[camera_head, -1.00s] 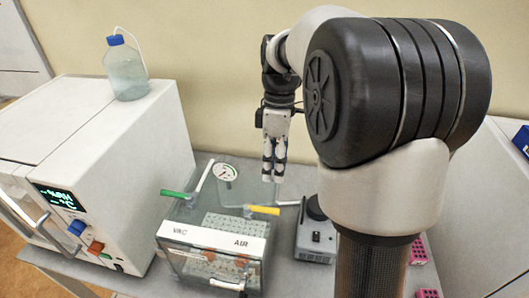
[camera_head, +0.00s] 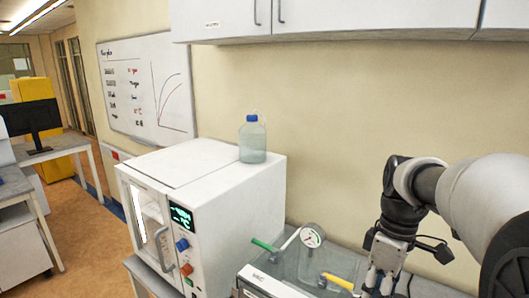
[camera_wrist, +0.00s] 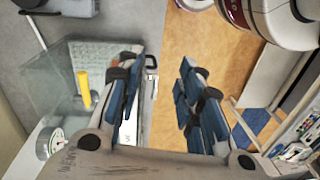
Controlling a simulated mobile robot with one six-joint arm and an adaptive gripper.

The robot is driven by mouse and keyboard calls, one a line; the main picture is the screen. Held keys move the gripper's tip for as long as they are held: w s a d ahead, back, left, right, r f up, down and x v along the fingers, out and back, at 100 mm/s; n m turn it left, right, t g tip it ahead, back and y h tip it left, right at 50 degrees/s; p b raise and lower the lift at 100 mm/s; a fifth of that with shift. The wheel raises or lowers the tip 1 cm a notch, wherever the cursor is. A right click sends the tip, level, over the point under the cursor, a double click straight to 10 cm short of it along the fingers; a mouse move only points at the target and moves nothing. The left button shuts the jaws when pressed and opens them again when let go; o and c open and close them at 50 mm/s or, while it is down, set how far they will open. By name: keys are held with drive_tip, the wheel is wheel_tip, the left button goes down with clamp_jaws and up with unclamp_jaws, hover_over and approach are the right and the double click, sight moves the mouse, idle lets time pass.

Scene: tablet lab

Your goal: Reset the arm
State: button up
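My gripper (camera_head: 378,284) hangs at the lower right in the head view, at the end of my bent arm; the frame's bottom edge cuts off its fingertips. In the wrist view my gripper (camera_wrist: 159,72) shows two blue-padded fingers with a clear gap between them. It is open and nothing is held between the fingers. It is close to the clear vacuum box (camera_head: 256,284), which has a green lever (camera_head: 265,245), a yellow lever (camera_head: 338,282) and a round gauge (camera_head: 312,236). The box also shows left of the fingers in the wrist view (camera_wrist: 58,68).
A white oven-like cabinet (camera_head: 240,215) with a lit display stands left of the box. A blue-capped bottle (camera_head: 252,143) sits on it. White wall cupboards (camera_head: 350,22) hang above. Open orange floor (camera_wrist: 172,45) shows between the fingers in the wrist view.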

drive_tip(key=s+a+f+m+t+b, duration=0.3)
drive_tip(key=s+a+f+m+b, duration=0.1)
drive_tip(key=s+f+b, duration=0.3)
drive_tip(key=s+a+f+m+t+h+b, duration=0.1)
drive_tip(key=s+a+f+m+t+b, duration=0.1)
drive_tip(key=s+a+f+m+b, duration=0.2)
drive_tip(key=s+f+m+b, duration=0.1)
drive_tip(key=s+f+b, duration=0.2)
drive_tip(key=s+f, duration=0.1)
drive_tip(key=shift+s+f+m+t+b, duration=0.3)
drive_tip(key=shift+s+t+b, duration=0.1)
drive_tip(key=shift+s, duration=0.1)
drive_tip(key=shift+c, duration=0.3)
